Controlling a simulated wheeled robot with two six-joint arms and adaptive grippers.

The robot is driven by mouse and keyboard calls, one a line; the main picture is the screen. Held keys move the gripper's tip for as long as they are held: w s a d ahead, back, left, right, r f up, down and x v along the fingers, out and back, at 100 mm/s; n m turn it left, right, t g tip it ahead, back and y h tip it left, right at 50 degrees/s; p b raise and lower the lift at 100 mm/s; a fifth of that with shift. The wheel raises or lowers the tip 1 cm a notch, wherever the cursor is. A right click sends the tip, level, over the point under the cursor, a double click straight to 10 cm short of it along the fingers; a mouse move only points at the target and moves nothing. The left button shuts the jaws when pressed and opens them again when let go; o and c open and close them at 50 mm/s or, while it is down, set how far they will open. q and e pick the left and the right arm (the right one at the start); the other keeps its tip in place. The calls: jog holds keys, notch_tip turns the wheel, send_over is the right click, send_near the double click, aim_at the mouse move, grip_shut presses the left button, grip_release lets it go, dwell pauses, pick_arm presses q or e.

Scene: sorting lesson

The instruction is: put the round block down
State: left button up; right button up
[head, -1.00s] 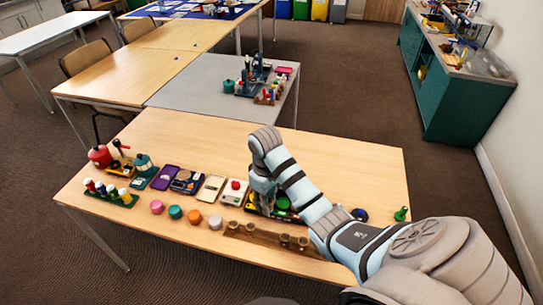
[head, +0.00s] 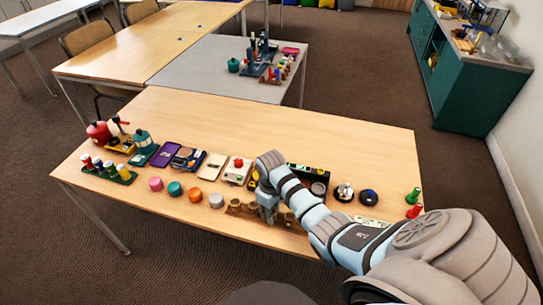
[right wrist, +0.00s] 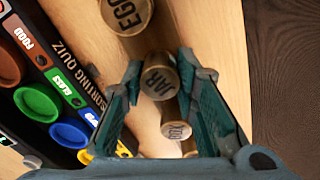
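The round block (right wrist: 158,82), a brass-coloured cylinder marked JAR, stands between the fingertips of my right gripper (right wrist: 162,78) in the right wrist view. The fingers look closed against both its sides. Similar round blocks are close by: one marked EGG (right wrist: 125,14) and a smaller one, seemingly marked BOX (right wrist: 176,131). Whether the held block touches the surface under it is unclear. My left gripper is not in view.
Coloured round pieces (head: 174,188) sit left of the rack. A white box with a red button (head: 237,170) is behind. The table's back middle (head: 270,120) is clear.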

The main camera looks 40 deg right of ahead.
jog(key=o, duration=0.4)
jog(key=shift+r, duration=0.1)
notch_tip(320, 180, up, 12)
jog(key=p, duration=0.3)
jog(key=shift+a, duration=0.1)
